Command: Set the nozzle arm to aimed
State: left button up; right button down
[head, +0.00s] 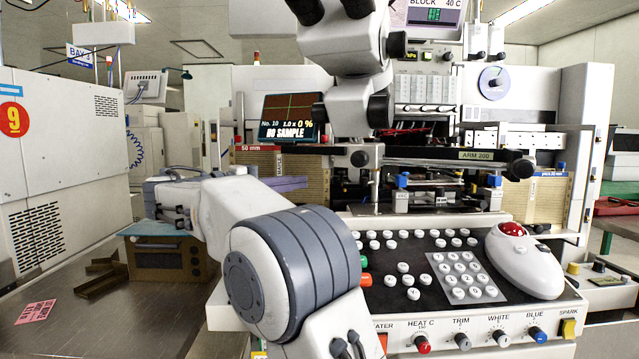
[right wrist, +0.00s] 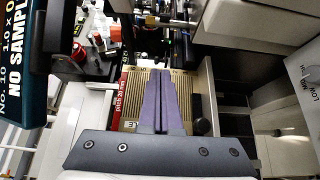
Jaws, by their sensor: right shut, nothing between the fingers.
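My right gripper (head: 304,182) is shut and empty. In the head view it reaches in front of the tan ribbed block at the left of the bonding machine. Its two purple-grey fingers (right wrist: 160,72) lie together in the right wrist view, over the tan ribbed block (right wrist: 131,84). I cannot pick out the nozzle arm for certain. A dark bar labelled ARM 200 (head: 440,155) crosses the machine. Beyond the fingertips, small metal fittings with a blue part (right wrist: 151,20) show in the right wrist view. My left gripper is not in view.
The microscope head (head: 345,45) hangs over the machine's middle. A NO SAMPLE screen (head: 290,117) stands behind my gripper; it also shows in the right wrist view (right wrist: 22,70). A control panel with white buttons and a trackball unit (head: 525,260) fills the front right. A blue-topped box (head: 160,258) stands left.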

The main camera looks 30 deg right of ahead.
jog(key=d+b, duration=0.2)
jog(key=d, duration=0.6)
jog(key=shift+w+d+f, duration=0.1)
jog(key=shift+d+f, duration=0.05)
jog(key=shift+d, duration=0.1)
jog(key=shift+s+d+b, duration=0.3)
jog(key=shift+s+b, duration=0.2)
jog(key=shift+s, duration=0.05)
jog(key=shift+s+d+b, duration=0.3)
jog(key=shift+s+b, duration=0.2)
jog(key=shift+s+d+b, duration=0.2)
jog(key=shift+s+b, duration=0.1)
jog(key=shift+s, duration=0.55)
jog(key=shift+s+b, duration=0.45)
jog(key=shift+s, duration=0.5)
jog(key=shift+w, duration=0.1)
